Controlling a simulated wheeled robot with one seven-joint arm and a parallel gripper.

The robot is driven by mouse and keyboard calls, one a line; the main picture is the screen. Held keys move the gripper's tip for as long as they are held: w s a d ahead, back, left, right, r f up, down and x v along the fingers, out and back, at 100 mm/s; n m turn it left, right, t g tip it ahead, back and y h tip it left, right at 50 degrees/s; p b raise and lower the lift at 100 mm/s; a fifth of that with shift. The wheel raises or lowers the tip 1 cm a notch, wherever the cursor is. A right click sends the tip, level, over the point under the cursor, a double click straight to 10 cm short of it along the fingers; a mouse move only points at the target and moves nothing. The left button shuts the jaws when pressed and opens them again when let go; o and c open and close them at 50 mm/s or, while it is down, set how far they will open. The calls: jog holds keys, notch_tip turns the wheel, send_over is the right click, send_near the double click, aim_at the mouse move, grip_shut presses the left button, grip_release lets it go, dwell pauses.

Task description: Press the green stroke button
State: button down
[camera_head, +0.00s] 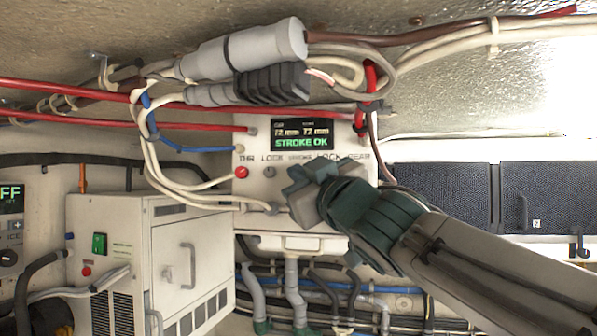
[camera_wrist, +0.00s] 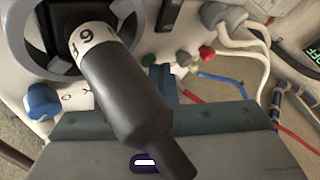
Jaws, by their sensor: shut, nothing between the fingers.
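The pale control panel (camera_head: 250,142) faces me, with its screen (camera_head: 302,134) reading "STROKE OK" in green. A small green button (camera_wrist: 148,60) shows in the wrist view, beside a grey knob (camera_wrist: 183,58) and a red button (camera_wrist: 207,53). In the head view my gripper (camera_head: 300,196) covers the panel's middle below the "STROKE" label, and the green button is hidden there. My gripper is shut and empty. In the wrist view its teal fingers (camera_wrist: 164,82) end close to the green button; I cannot tell whether they touch it.
A dark grey handle (camera_wrist: 125,95) with a white collar marked 6 stands close in the wrist view, near a blue knob (camera_wrist: 43,101). Cables and a grey cylinder (camera_head: 245,50) hang above the panel. A white cabinet (camera_head: 150,262) stands at lower left.

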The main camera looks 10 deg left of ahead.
jog(key=shift+s+f, duration=0.1)
jog(key=shift+s+b, duration=0.35)
jog(key=shift+s, duration=0.3)
jog(key=s+b, duration=0.2)
jog(key=s, duration=0.3)
jog(key=shift+a, duration=0.2)
jog(key=shift+a, duration=0.1)
dwell(0.8)
